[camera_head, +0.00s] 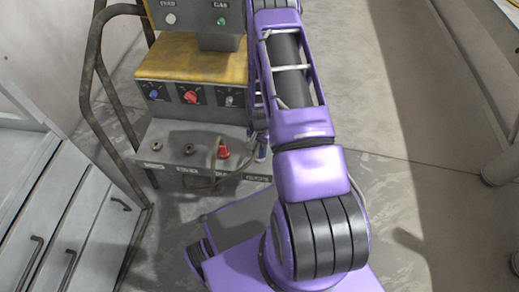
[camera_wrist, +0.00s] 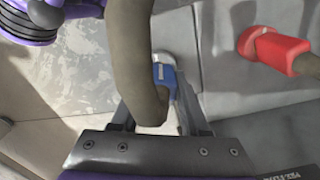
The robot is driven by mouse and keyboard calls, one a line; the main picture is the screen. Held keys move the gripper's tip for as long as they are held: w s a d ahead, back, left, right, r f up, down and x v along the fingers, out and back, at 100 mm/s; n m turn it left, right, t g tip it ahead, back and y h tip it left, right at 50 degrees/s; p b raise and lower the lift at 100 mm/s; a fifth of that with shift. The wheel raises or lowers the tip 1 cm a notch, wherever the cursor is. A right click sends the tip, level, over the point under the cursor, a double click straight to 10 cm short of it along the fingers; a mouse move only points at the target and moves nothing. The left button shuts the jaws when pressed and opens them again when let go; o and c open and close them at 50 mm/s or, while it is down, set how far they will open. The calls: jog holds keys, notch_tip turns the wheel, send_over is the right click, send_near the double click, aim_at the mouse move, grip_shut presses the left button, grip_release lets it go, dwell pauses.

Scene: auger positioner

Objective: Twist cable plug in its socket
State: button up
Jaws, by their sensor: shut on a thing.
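A blue cable plug (camera_wrist: 164,75) with a white mark is in the middle of the wrist view. Its end meets a round pale socket (camera_wrist: 162,56) on the grey panel; how deep it sits I cannot tell. A thick brown-grey cable (camera_wrist: 131,45) bends from the plug, across the jaws and out at the top. My gripper (camera_wrist: 160,98) is shut on the blue plug, with a finger on each side and the cable hiding part of the grip. In the head view my arm hides most of the gripper, beside the machine's right edge.
A red plug (camera_wrist: 262,43) sits to the right in the wrist view and shows on the machine's lower panel in the head view (camera_head: 223,151). Two empty-looking sockets lie left of it. A metal rail (camera_head: 91,60) and grey drawers (camera_head: 75,215) stand left.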

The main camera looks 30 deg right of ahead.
grip_shut()
jog(key=shift+n+b, duration=0.35)
jog(key=shift+n, duration=1.65)
jog(key=o, duration=1)
grip_release()
jog(key=shift+o, duration=0.2)
jog(key=shift+r, duration=0.15)
notch_tip(320, 180, up, 17)
jog(key=p, duration=0.3)
jog(key=shift+r, duration=0.15)
